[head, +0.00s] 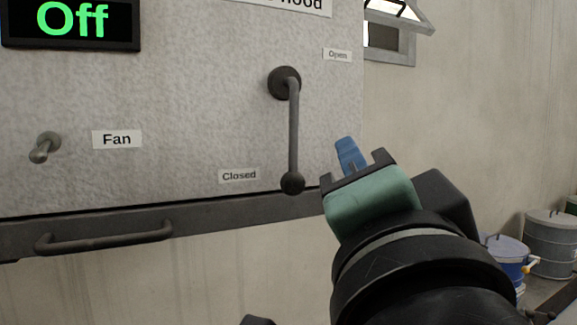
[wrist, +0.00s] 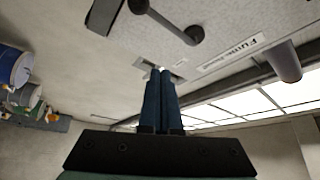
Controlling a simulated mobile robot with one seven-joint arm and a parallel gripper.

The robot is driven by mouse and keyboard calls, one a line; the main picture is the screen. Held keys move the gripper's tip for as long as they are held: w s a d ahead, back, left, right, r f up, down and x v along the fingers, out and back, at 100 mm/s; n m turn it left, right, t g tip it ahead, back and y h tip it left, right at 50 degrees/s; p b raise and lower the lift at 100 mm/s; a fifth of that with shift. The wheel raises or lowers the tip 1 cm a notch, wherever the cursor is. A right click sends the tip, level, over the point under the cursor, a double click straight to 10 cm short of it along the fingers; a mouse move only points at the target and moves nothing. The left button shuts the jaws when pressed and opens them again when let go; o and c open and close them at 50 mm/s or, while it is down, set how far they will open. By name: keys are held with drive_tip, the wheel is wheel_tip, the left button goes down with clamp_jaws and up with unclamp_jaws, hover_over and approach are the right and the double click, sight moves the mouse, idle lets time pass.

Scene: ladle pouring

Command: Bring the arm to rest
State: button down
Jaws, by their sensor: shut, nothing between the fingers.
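My gripper (head: 349,150) is at the right of centre in the head view, its blue fingers pointing up and away from me. In the wrist view the two blue fingers (wrist: 160,95) lie side by side, shut, with nothing between them. The gripper is to the right of a dark lever (head: 293,135) on the fume hood panel and looks apart from it. The lever hangs down, its knob near the "Closed" label (head: 239,175). The lever also shows at the top of the wrist view (wrist: 170,22).
The hood panel (head: 200,100) carries a display (head: 72,22) reading "Off", a fan switch (head: 45,147) and, below, a bar handle (head: 105,238). A blue bucket (head: 507,252) and a grey bin (head: 551,244) stand at the far right. The wall right of the panel is bare below a small window (head: 388,40).

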drive_tip(key=s+a+n+t+y+b, duration=0.1)
drive_tip(key=s+a+n+t, duration=0.1)
drive_tip(key=n, duration=0.4)
drive_tip(key=s+a+r+n+t+y+b, duration=0.1)
drive_tip(key=s+a+n+t+b, duration=0.1)
drive_tip(key=a+n, duration=0.4)
drive_tip(key=shift+s+a+n+t, duration=0.2)
drive_tip(key=shift+s+n+t, duration=0.55)
drive_tip(key=shift+t, duration=0.45)
drive_tip(key=shift+w, duration=0.15)
